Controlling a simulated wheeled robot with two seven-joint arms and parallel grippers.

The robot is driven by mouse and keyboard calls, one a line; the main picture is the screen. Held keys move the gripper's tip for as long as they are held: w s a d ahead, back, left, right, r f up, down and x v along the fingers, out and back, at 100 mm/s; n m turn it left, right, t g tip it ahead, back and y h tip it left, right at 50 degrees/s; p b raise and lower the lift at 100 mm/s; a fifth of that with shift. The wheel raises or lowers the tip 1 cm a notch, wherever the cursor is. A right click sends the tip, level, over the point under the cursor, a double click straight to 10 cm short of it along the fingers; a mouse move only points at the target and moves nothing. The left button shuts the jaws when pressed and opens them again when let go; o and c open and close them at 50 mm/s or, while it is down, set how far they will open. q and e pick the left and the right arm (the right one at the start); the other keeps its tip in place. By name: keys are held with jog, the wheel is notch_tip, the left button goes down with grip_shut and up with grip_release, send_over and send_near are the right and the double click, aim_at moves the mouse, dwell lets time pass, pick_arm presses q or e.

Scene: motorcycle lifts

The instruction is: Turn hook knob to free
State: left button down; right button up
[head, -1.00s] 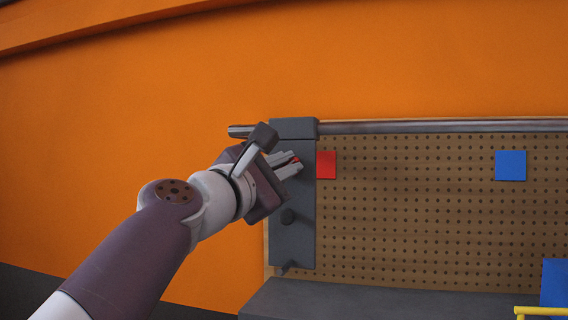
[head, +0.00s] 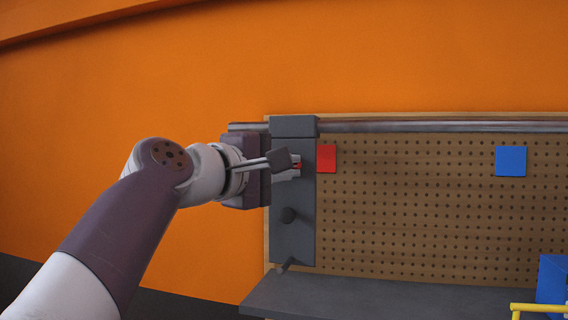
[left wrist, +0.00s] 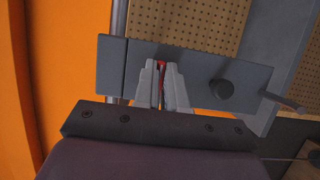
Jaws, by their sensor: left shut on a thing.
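The hook (head: 292,235) is a dark grey upright plate hanging on a metal rail at the left end of the pegboard. It has a round dark knob (head: 288,215) on its lower half and a peg near its bottom. My left gripper (head: 298,167) is at the upper part of the plate, shut on a small red knob (left wrist: 161,65) that is mostly hidden between the fingers. In the left wrist view the fingers (left wrist: 163,85) reach the plate (left wrist: 200,72) with the red between them. My right gripper is not in view.
The metal rail (head: 430,126) runs along the top of the pegboard (head: 420,215). A red square (head: 327,159) and a blue square (head: 511,161) are on the board. A grey shelf (head: 340,297) lies below, with a blue box (head: 552,280) and yellow bar (head: 535,307) at right.

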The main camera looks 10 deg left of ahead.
pick_arm(q)
jog(key=shift+f, duration=0.2)
dwell(0.3)
jog(key=c, duration=1.2)
grip_release()
jog(key=shift+s+r, duration=0.15)
